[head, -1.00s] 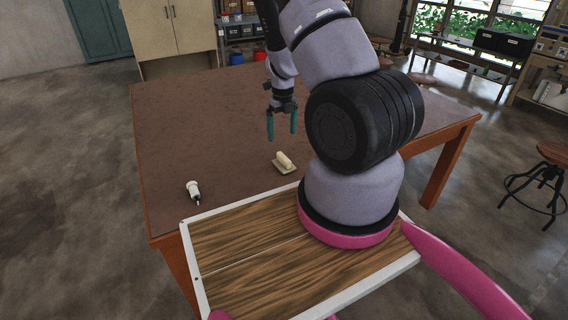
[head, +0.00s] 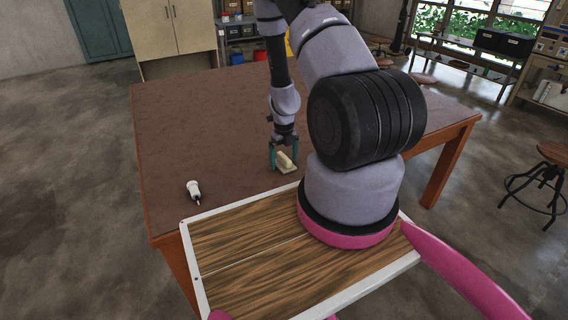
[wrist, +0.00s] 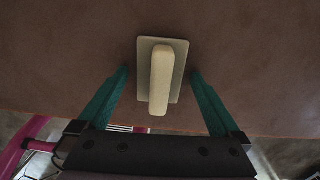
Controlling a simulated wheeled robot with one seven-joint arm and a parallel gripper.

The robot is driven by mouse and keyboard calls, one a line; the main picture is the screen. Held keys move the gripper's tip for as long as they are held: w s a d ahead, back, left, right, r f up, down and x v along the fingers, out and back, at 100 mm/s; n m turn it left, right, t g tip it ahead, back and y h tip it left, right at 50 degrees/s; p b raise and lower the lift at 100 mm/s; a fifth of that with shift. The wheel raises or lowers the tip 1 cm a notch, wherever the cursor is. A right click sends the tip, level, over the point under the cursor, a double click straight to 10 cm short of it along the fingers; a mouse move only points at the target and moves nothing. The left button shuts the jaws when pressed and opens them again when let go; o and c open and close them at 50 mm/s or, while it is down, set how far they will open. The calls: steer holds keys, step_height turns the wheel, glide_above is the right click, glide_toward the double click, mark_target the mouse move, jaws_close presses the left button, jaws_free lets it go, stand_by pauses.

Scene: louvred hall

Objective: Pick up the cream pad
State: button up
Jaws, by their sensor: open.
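The cream pad (head: 287,168) is a flat square plate with a raised bar-shaped grip on top, lying on the brown table (head: 200,130) near its front edge. In the wrist view the pad (wrist: 145,72) and its cream bar (wrist: 161,80) lie between and a little beyond my teal fingertips. My gripper (head: 284,166) is open and points down at the pad. In the wrist view its fingers (wrist: 159,72) stand apart on either side of the pad, with gaps showing and nothing held.
A small white bottle-like object with a dark tip (head: 194,191) lies on the table to the left of the pad. Much of the table around is bare. Cabinets (head: 165,25) and shelves (head: 470,55) stand behind, with a stool (head: 540,180) at right.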

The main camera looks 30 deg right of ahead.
mark_target(284, 156)
steer(key=c, duration=1.3)
step_height(284, 156, up, 10)
